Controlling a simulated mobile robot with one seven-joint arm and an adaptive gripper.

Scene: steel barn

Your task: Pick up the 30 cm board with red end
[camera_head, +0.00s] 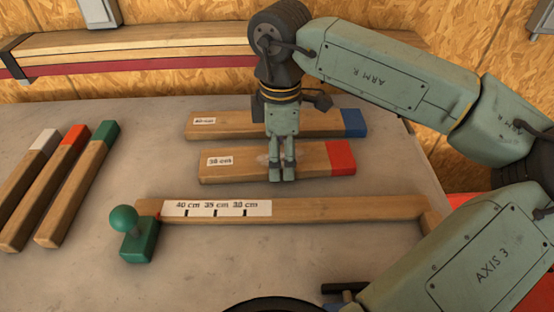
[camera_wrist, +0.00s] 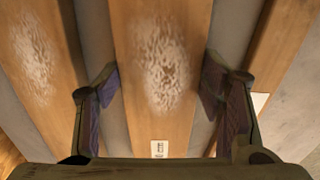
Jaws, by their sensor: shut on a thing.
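The labelled board with the red end (camera_head: 228,167) lies flat on the grey table, its red end to the right. Its white label seems to read 30 cm. The board has a pale scuffed patch between the fingers. I cannot tell any lift off the table.
A blue-ended board (camera_head: 225,128) lies just behind. A measuring rail (camera_head: 340,209) marked 40, 35 and 30 cm lies in front, with a green knobbed block (camera_head: 137,247) at its left. Several boards with white, red and green ends (camera_head: 75,195) lie left.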

